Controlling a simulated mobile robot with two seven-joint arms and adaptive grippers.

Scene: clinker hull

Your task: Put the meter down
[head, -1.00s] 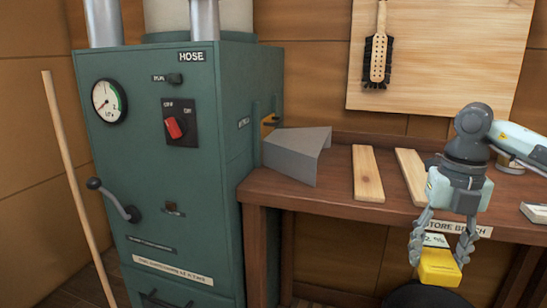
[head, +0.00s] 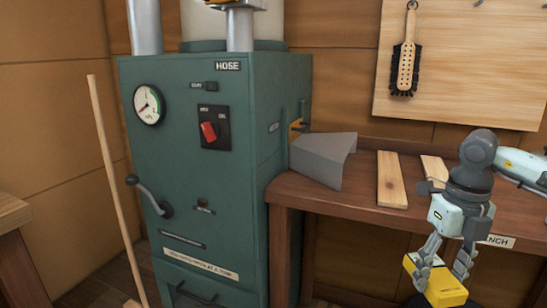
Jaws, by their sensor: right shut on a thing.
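The meter is a small yellow box (head: 443,288) low at the right of the head view. My right gripper (head: 438,278) points down and is shut on it, one finger on each side. The meter hangs in front of the store bench (head: 318,202), below the level of its top. A dark rounded shape below partly meets the meter in the picture. My left gripper is out of view.
A green cabinet (head: 190,120) labelled HOSE, with gauge, red switch and lever, stands left of the bench. A grey wedge-shaped chute (head: 322,158) and wooden slats (head: 391,180) occupy the bench top. A pole (head: 117,190) leans at left; a brush (head: 405,65) hangs on a board.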

